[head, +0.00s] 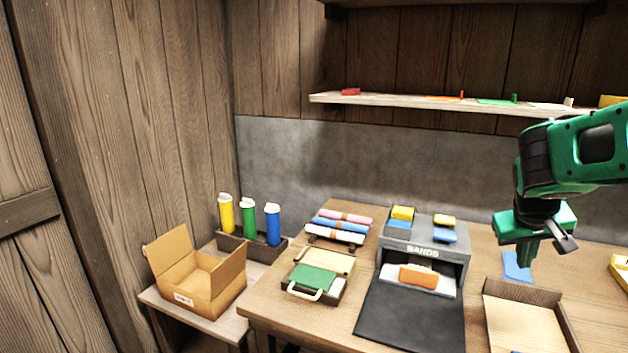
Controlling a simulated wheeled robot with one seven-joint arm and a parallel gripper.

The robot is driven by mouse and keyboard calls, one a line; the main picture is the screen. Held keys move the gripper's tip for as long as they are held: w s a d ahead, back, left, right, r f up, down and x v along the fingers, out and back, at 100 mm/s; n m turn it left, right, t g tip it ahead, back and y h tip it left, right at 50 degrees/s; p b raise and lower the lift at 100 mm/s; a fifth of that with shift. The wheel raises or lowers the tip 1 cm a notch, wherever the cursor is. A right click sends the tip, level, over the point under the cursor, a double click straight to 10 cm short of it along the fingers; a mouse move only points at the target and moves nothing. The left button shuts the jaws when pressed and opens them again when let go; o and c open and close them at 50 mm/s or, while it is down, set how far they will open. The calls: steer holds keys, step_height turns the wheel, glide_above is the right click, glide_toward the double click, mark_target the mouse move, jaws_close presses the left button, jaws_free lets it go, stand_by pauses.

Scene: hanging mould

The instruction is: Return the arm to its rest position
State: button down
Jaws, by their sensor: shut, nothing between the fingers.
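My gripper (531,254) is at the right of the head view, at the end of my green and black arm. It points down above the right part of the wooden table (275,318). Its fingers are together with nothing visible between them. A blue flat piece (517,267) shows just below and behind the fingertips. I cannot tell the exact height of the gripper above the table.
A grey box labelled SANDS (425,252) with a black mat (408,316) stands left of the gripper. An open tray (528,318) lies below. A shelf (400,101) runs along the back wall. A cardboard box (198,281) and several bottles stand at left.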

steer(key=s+a+f+m+g+y, duration=0.2)
steer(key=s, duration=1.1)
steer(key=s+a+f+m+g+y, duration=0.2)
steer(key=s+f, duration=0.1)
steer(key=s, duration=1)
steer(key=shift+y, duration=0.4)
steer(key=shift+w+f, duration=0.1)
steer(key=shift+w+f, duration=0.2)
steer(key=shift+w, duration=0.25)
